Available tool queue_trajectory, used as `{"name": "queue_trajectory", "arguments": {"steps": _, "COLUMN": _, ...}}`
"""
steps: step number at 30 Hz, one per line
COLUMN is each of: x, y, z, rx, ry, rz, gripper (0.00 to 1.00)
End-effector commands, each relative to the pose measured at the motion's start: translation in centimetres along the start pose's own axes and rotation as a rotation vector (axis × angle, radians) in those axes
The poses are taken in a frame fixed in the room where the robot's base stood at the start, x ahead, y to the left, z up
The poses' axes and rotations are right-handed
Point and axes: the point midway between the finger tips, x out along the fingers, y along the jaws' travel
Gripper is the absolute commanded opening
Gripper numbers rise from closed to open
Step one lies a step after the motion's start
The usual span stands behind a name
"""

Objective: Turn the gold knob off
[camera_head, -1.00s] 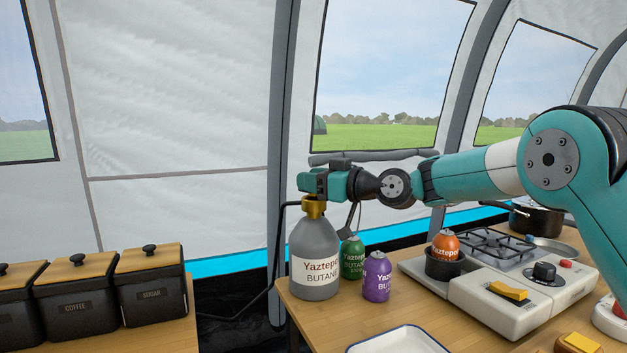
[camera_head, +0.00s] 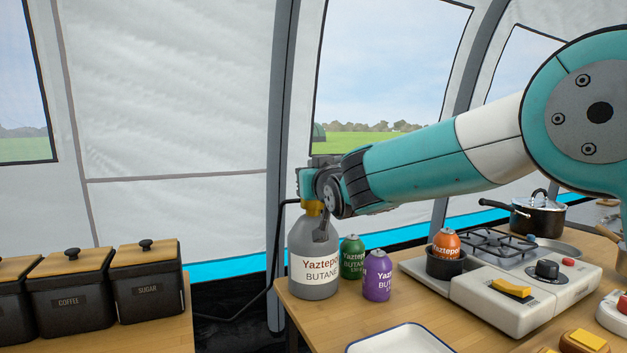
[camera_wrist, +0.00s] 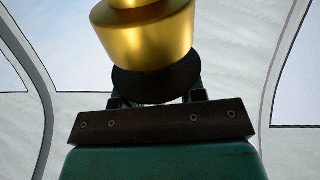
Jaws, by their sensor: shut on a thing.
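The gold knob (camera_head: 311,208) sits on top of the upright grey butane bottle (camera_head: 300,255) at the table's left end. In the wrist view the gold knob (camera_wrist: 150,40) fills the top middle, with a dark round pad against its lower side. My gripper (camera_head: 306,184) is at the knob, shut on it. My wrist hides part of the knob and the bottle's top right. The jaw tips are not clearly seen.
A green can (camera_head: 351,258) and a purple can (camera_head: 377,277) stand close right of the bottle. A two-part stove (camera_head: 470,295) with an orange can in a small pot is further right. A white tray (camera_head: 398,338) lies in front. Black canisters (camera_head: 146,285) stand on another table at left.

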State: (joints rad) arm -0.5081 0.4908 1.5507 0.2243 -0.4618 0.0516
Motion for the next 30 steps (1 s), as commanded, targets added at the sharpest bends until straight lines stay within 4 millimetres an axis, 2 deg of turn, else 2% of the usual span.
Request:
{"name": "queue_trajectory", "arguments": {"steps": 18, "x": 0.16, "y": -0.06, "z": -0.66, "rx": -0.002, "ry": -0.031, "rz": 0.586, "gripper": 0.14}}
{"name": "queue_trajectory", "arguments": {"steps": 30, "x": 0.04, "y": 0.28, "z": -0.50, "rx": -0.003, "ry": -0.044, "rz": 0.814, "gripper": 0.14}}
